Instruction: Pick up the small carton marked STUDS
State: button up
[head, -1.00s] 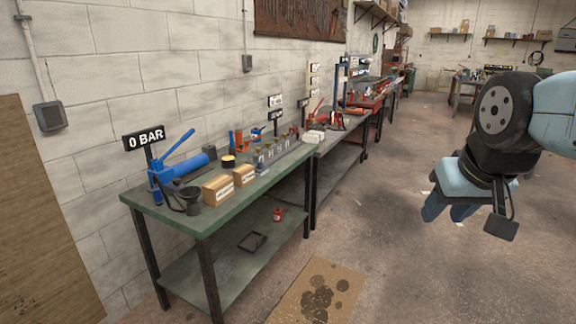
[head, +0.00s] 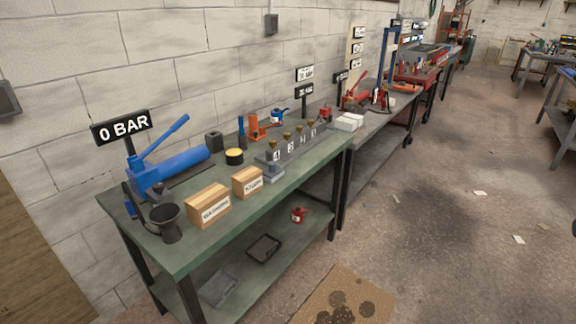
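The small carton (head: 247,182) is a light brown box with a white label on its front; the print is small but looks like STUDS. It stands upright on the green bench top (head: 190,250), near its front edge. A larger brown carton (head: 208,206) stands just to its left, with a white label that I cannot read surely. Nothing covers the small carton. My gripper is not in view; only a dark sliver shows at the right edge.
A blue hand pump (head: 170,170) with a 0 BAR sign (head: 121,127) stands behind the cartons. A dark cup (head: 166,223) is at left, a yellow-topped tin (head: 234,157) behind, and a grey block with numbered fittings (head: 292,148) at right. The floor at right is open.

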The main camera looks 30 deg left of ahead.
aim_at(246, 182)
jog(key=u, duration=0.1)
jog(key=i, duration=1.1)
jog(key=u, duration=0.85)
jog(key=i, duration=0.95)
jog(key=u, duration=0.55)
jog(key=k, duration=0.75)
jog(key=u, duration=0.2)
jog(key=i, duration=0.8)
jog(key=z, duration=0.1)
